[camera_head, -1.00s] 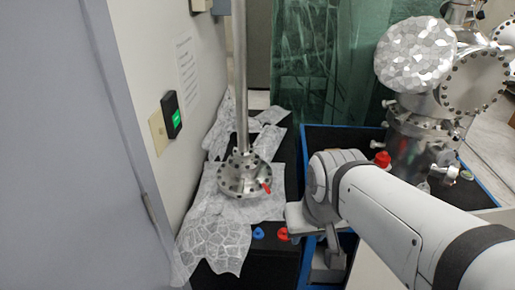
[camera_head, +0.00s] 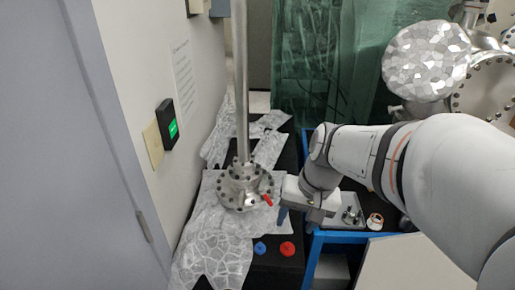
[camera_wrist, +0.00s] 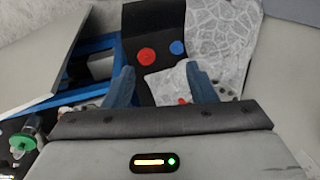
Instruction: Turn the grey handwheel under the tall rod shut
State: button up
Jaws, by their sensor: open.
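A tall grey metal rod (camera_head: 241,85) stands upright on a round grey bolted metal piece (camera_head: 240,188) at its foot. I cannot make out a separate handwheel there. A small red lever (camera_head: 267,200) sticks out at its right side. My gripper (camera_head: 284,214) is to the right of the lever, apart from it, with empty jaws. In the wrist view my gripper (camera_wrist: 161,85) shows two spread blue fingers. The red lever (camera_wrist: 182,101) is between them, nearer the right finger. That finger partly hides the round metal piece (camera_wrist: 226,96).
Crumpled patterned sheets (camera_head: 216,245) lie on the dark surface under the rod. A blue knob (camera_head: 260,248) and a red knob (camera_head: 287,249) are in front. A wall with a switch box (camera_head: 167,125) borders the left. A blue-edged tray (camera_head: 345,236) and metal chamber (camera_head: 485,85) are right.

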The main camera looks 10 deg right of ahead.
jog(key=w+f+m+g+y, duration=0.1)
jog(key=w+f+m+y, duration=0.25)
jog(key=w, duration=0.45)
jog(key=m+t+y+p, duration=0.2)
jog(key=m+t+y, duration=0.2)
jog(key=m+y, duration=0.5)
send_near(277, 201)
jog(key=a+r+m+h, duration=0.1)
jog(key=r, duration=0.1)
jog(key=a+r+m, duration=0.1)
jog(key=shift+w+a+r+h, duration=0.1)
jog(key=shift+a+r+h, duration=0.15)
jog(key=shift+r+h, duration=0.15)
jog(key=shift+t, duration=0.4)
jog(key=p+x, duration=0.1)
jog(key=x, duration=0.6)
jog(key=shift+w+a+f+p, duration=0.15)
jog(key=shift+a+f+p, duration=0.05)
jog(key=shift+a+p, duration=0.15)
